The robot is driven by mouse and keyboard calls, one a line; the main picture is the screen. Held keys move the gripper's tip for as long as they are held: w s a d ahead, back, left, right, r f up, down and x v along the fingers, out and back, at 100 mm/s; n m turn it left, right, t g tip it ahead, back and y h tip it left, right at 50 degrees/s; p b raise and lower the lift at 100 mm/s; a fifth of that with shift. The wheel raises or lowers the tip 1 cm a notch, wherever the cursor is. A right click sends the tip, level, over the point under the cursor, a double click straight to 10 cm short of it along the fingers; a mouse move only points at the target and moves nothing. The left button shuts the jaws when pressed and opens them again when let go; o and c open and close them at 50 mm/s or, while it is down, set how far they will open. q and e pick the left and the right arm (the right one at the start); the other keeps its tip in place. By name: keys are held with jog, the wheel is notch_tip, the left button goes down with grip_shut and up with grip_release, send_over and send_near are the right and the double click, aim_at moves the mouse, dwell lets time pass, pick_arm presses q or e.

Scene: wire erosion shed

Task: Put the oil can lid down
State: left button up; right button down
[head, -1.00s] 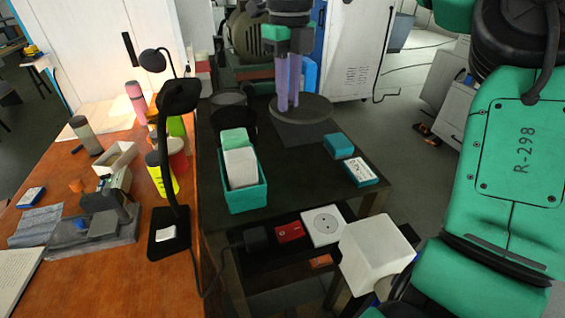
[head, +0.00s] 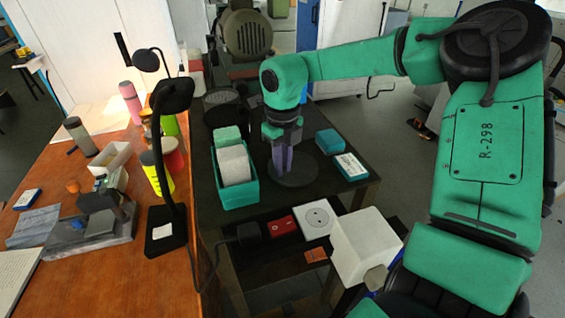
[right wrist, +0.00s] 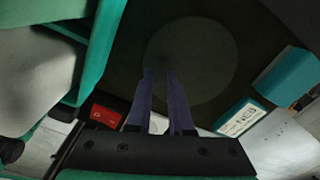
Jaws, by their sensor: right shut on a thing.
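The oil can lid (head: 297,176) is a dark flat disc at the tips of my right gripper (head: 283,170). In the head view it lies low over the dark table, right of the teal box; I cannot tell whether it touches the table. In the right wrist view the lid (right wrist: 205,58) shows as a dim round disc beyond the purple fingers (right wrist: 161,80). The right gripper points down and is shut on the lid; the gripped part is hard to make out. My left gripper is not in view.
A teal box (head: 240,194) with pale blocks stands left of the lid. Small teal boxes (head: 330,141) (head: 351,166) lie to the right. A dark round container (head: 222,98) stands behind. A black lamp (head: 172,180) stands on the orange bench (head: 110,270). The front tabletop strip is clear.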

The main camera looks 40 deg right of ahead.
jog(key=c, duration=0.8)
grip_release()
jog(key=shift+r, duration=0.2)
notch_tip(320, 180, up, 12)
jog(key=shift+f+b, duration=0.1)
jog(key=shift+b, duration=0.35)
